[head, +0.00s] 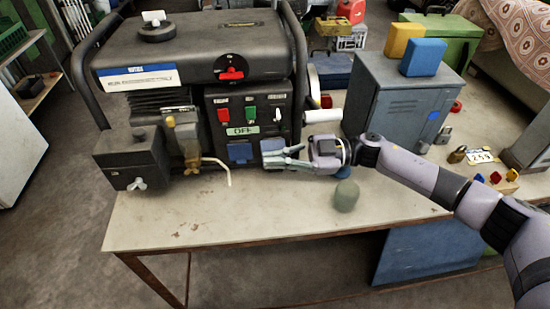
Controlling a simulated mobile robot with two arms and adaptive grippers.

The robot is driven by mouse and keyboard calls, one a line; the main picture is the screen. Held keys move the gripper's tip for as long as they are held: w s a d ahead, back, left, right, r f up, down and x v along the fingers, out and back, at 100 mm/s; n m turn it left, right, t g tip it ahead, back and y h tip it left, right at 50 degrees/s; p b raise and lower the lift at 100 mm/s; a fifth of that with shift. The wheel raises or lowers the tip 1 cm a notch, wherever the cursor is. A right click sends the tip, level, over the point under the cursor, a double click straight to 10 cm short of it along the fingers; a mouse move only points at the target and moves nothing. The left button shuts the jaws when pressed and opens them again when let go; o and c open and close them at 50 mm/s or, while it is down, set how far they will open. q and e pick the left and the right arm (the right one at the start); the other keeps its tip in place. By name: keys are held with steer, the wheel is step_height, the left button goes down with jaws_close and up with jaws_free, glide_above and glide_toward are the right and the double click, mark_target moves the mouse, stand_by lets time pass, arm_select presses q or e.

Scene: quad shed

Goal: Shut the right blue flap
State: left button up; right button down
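A black generator stands on the table, with a control panel (250,112) on its front. The left blue flap (240,153) lies flat against the lower part of the panel. The right blue flap (272,145) is beside it, lighter in tone and seemingly tilted out from the panel. My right gripper (278,159) reaches in from the right, its fingertips just in front of and below the right flap, hiding its lower part. Whether they touch is unclear, as is the gap between the fingers. I see nothing held. My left gripper is out of view.
A white cylinder (322,115) sticks out right of the panel. A bent pale lever (218,166) hangs left of the flaps. A grey-green round object (346,195) sits below my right wrist. A grey metal cabinet (400,105) stands behind my arm. The front left tabletop is clear.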

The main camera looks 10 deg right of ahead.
stand_by(0.4)
steer(key=c, duration=1.8)
jaws_free()
steer(key=d, duration=1.2)
